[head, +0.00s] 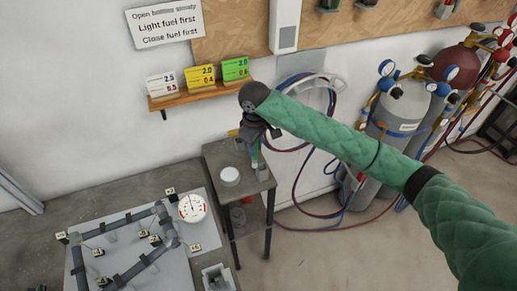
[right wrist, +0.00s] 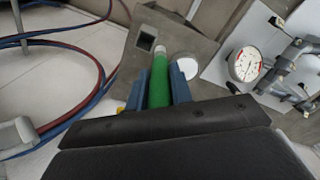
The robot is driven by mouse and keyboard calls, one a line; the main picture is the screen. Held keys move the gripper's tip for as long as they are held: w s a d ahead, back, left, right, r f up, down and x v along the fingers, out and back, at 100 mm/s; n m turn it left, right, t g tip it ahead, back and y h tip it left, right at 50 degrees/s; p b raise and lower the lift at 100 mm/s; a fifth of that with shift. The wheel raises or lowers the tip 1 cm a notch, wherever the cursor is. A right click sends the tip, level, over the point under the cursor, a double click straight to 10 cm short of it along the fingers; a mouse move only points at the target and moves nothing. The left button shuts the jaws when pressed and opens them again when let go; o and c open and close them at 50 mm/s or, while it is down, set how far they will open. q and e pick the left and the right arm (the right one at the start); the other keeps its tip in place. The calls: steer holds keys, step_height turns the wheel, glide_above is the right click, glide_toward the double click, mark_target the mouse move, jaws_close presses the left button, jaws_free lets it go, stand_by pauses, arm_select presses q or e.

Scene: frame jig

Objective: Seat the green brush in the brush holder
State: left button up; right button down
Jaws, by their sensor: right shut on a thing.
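My right gripper (right wrist: 160,88) is shut on the green brush (right wrist: 159,80), which lies between its two blue fingers with its pale end pointing away from the wrist. The brush holder (right wrist: 146,41), a grey block with a dark square opening, shows just beyond and slightly left of that end. The brush appears apart from the opening; its height above it is unclear. In the head view, my right gripper (head: 256,142) is above the small side table, with the holder (head: 263,173) below it. The brush is mostly hidden there. My left gripper is out of view.
The side table (head: 220,155) also bears a white round tin (head: 230,176) left of the holder. A frame jig (head: 125,245) and a round gauge (head: 192,208) are on the bench at lower left. Hoses (head: 305,185) and gas cylinders (head: 400,120) stand to the right.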

steer(key=n, duration=0.2)
steer(key=w+n, duration=0.1)
steer(key=shift+d+f+n, duration=0.15)
steer(key=shift+d+n, duration=0.15)
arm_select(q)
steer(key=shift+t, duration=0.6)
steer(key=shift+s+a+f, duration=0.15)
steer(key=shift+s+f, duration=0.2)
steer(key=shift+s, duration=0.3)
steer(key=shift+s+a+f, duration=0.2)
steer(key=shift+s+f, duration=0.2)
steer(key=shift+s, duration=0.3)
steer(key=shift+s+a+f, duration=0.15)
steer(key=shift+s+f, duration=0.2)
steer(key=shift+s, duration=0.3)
arm_select(e)
steer(key=shift+w+d+f+n, duration=0.15)
steer(key=shift+d+n, duration=0.2)
steer(key=shift+n, duration=1.7)
steer(key=shift+w+d+f+n, duration=0.15)
steer(key=shift+d+n, duration=0.15)
steer(key=shift+n, duration=1.8)
steer(key=shift+w+d+n, duration=0.15)
steer(key=shift+d+n, duration=0.2)
steer(key=shift+n, duration=1.7)
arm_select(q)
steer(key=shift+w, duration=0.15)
arm_select(e)
steer(key=shift+f, duration=0.1)
